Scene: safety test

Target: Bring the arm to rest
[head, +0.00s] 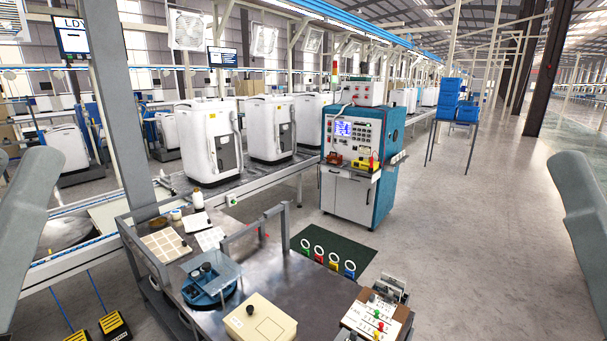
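Part of my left arm (32,232) shows as a grey link at the left edge of the head view. Part of my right arm (582,225) shows as a grey link at the right edge. Neither gripper is in the picture, so I cannot see whether either is open, shut or holding anything. Both visible links are at the sides, apart from the dark metal workbench (310,290) in front of me.
On the bench are a blue round fixture (209,287), a cream box (262,320), a sectioned tray (165,245) and a switch panel (372,318). A teal test cabinet (352,160) stands beyond. White machines (209,140) line the conveyor. The floor (480,240) at right is clear.

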